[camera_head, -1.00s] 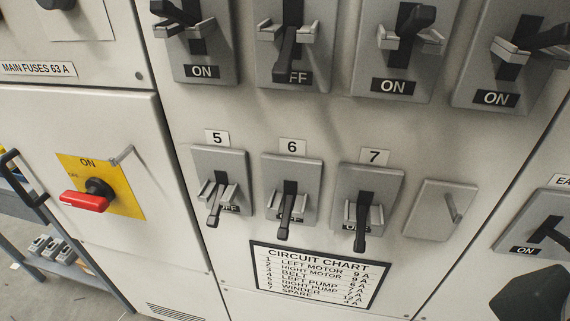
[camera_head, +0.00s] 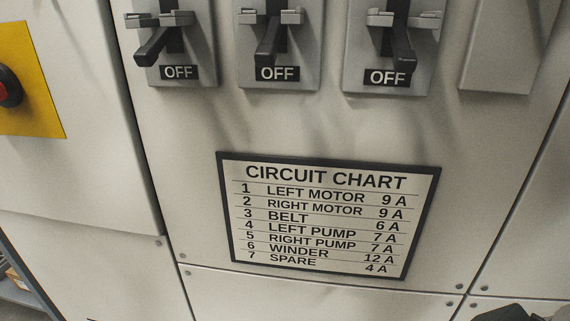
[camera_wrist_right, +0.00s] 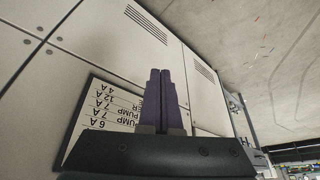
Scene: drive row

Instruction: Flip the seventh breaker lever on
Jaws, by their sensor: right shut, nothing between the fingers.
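The seventh breaker (camera_head: 430,75) is the rightmost of three along the top of the head view. Its black lever (camera_head: 402,50) points down, above an OFF label (camera_head: 387,77). Its number tag is out of the frame. My right gripper (camera_wrist_right: 160,72) shows in the right wrist view with its two dark fingers together and nothing between them. It is in front of the cabinet near the circuit chart, apart from the lever. My left gripper is not in view.
Two similar breakers (camera_head: 270,45) (camera_head: 165,45), both labelled OFF, stand left of the seventh. A blank plate (camera_head: 505,50) is to its right. The framed circuit chart (camera_head: 325,160) is below. A yellow switch plate (camera_head: 35,85) is at far left.

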